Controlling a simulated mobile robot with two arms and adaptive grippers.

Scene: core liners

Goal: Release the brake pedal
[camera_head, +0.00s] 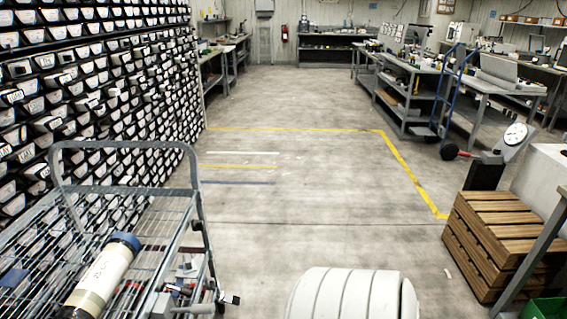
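A grey wire-mesh cart (188,192) with a tubular push handle stands at the lower left. A white core liner with a blue cap (108,272) lies on its top shelf. Low on the cart's right side is a small black-and-metal part (230,299) sticking out, close to the floor; it may be the brake pedal, but I cannot tell for sure, nor whether it is pressed. Small red and dark parts show through the mesh below. Neither of my grippers is in view.
The floor ahead, with yellow tape (410,172), is clear. Slatted wooden crates (505,235) stand at right, a green bin (545,309) below them. Benches (410,90) and a blue hand truck (455,95) stand further back.

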